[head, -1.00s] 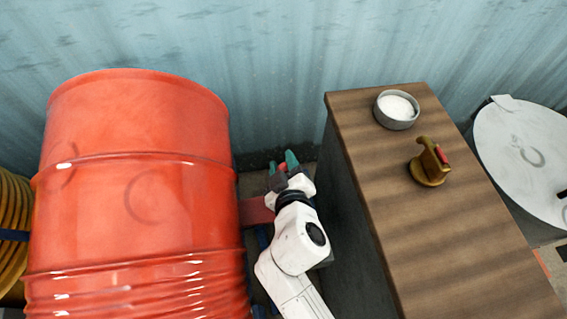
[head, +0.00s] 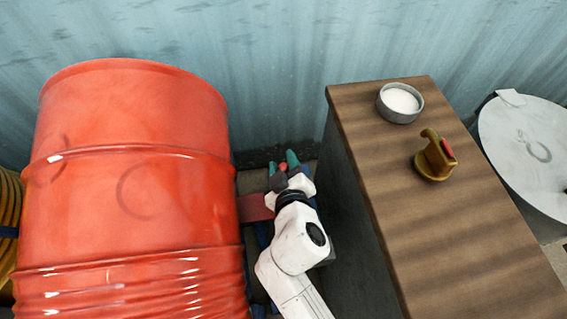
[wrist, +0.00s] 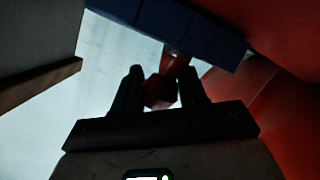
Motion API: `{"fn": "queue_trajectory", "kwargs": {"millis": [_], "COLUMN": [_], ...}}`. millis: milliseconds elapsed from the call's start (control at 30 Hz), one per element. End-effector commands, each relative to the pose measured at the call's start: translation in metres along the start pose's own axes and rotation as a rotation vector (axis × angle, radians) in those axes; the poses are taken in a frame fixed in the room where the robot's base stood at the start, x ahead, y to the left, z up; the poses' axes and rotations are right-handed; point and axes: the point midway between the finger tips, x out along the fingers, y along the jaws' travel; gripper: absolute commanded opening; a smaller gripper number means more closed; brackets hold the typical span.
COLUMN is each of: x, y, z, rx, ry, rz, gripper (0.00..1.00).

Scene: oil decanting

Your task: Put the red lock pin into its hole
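My gripper (head: 283,165) is low in the gap between the red drum and the wooden-topped bench. Its teal fingertips stand on both sides of the red lock pin (head: 283,167), and the gripper looks shut on it. In the wrist view, the pin's red head (wrist: 160,92) sits between the two dark fingers. A dark red part (wrist: 177,55) shows just beyond it against a blue beam (wrist: 190,28); I cannot tell whether it is part of the pin. The pin's hole is not visible in either view.
The red drum (head: 135,190) lies close on the left of my arm. The bench (head: 440,220) on the right carries a grey bowl of white stuff (head: 400,102) and a brass tap (head: 434,160). A red bar (head: 254,207) is beside my wrist. A corrugated wall (head: 290,60) closes the back.

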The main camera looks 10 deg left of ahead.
Motion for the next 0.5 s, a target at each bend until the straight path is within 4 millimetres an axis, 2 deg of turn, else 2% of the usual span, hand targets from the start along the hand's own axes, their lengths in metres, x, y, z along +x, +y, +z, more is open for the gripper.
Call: {"fn": "queue_trajectory", "kwargs": {"millis": [33, 233, 500], "x": [-0.0002, -0.0002, -0.0004], "y": [0.0004, 0.0000, -0.0024], "z": [-0.0006, -0.0004, 0.0004], "rx": [0.000, 0.000, 0.000], "ry": [0.000, 0.000, -0.001], "rz": [0.000, -0.001, -0.005], "gripper": [0.46, 0.66, 0.67]}}
